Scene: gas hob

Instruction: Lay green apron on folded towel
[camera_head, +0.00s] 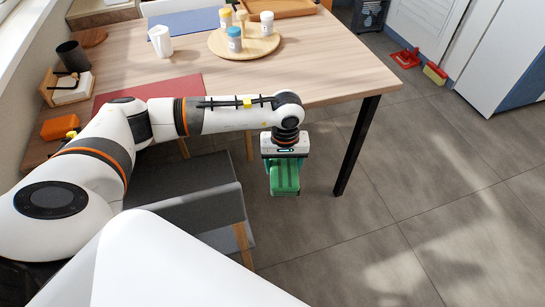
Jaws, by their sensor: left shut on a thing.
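My left gripper (286,160) points down beside the near right edge of the table. It is shut on the green apron (285,180), a small folded green bundle hanging above the floor, clear of the table and the chair. Its fingers are largely hidden by the apron. I cannot make out a folded towel in the head view. My right gripper is not in view.
The wooden table (330,72) carries a red mat (150,88), a white mug (160,42) and a round board (244,48) with several jars. A dark grey chair (180,180) stands left of the apron. A black table leg (356,148) is to its right. Floor (440,200) on the right is open.

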